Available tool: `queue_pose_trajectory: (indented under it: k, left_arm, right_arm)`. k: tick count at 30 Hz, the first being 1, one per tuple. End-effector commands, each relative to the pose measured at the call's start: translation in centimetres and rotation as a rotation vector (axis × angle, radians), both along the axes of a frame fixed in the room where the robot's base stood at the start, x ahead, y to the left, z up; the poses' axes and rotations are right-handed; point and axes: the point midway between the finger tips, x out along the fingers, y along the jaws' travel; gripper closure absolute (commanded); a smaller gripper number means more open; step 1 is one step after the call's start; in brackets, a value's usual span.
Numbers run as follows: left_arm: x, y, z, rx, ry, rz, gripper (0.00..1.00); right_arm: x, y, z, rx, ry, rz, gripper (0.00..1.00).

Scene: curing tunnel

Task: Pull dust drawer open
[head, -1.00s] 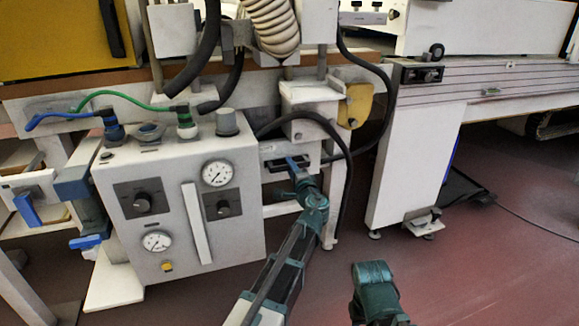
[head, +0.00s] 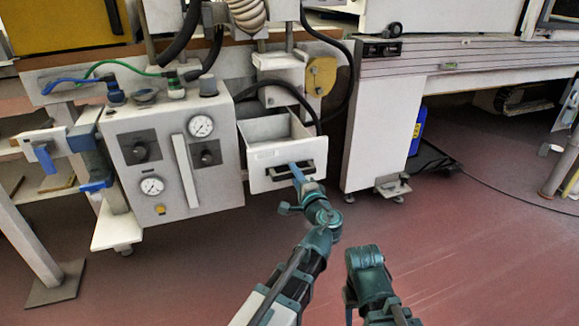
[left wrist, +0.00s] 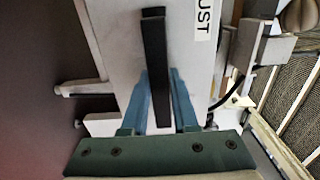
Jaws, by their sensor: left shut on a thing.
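The dust drawer (head: 260,170) is a white box with a dark bar handle (head: 283,171) on its front. It stands pulled out of the machine, and its open top shows. My left gripper (head: 296,172) is shut on the handle. In the left wrist view, the blue fingers (left wrist: 158,98) sit on both sides of the black handle (left wrist: 155,60), in front of the white drawer front (left wrist: 112,50) with part of a label reading "UST". My right arm shows at the bottom of the head view, but its fingertips do not show.
A white control box (head: 172,160) with gauges and knobs stands left of the drawer. A black hose (head: 296,92) arches over the drawer's back. A white machine leg (head: 375,150) stands to the right. The reddish floor in front is clear.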

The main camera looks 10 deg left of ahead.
Motion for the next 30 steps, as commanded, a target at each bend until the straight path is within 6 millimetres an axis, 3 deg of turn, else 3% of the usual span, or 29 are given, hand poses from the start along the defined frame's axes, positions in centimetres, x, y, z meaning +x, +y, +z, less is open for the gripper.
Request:
queue_pose_trajectory:
  k: [6,20,21,24,26,30]
  left_arm:
    - [-1.8,-1.2,0.0,-0.001,0.0,0.0,1.0]
    - [-2.1,-1.4,0.0,-0.001,0.001,0.0,1.0]
    - [-2.1,-1.4,0.0,-0.001,0.001,0.0,0.67]
    - [-2.1,-1.4,0.0,-0.001,0.001,0.0,0.49]
    - [-2.1,-1.4,0.0,-0.001,0.001,0.0,0.43]
    - [-2.1,-1.4,0.0,0.0,0.0,0.0,0.43]
  right_arm:
    - [0.0,0.0,0.0,0.0,0.0,0.0,0.5]
    - [0.0,0.0,0.0,0.0,0.0,0.0,0.5]
    - [0.0,0.0,0.0,0.0,0.0,0.0,0.5]
    - [0.0,0.0,0.0,0.0,0.0,0.0,0.5]
    - [0.0,0.0,0.0,0.0,0.0,0.0,0.5]
    - [0.0,0.0,0.0,0.0,0.0,0.0,0.5]
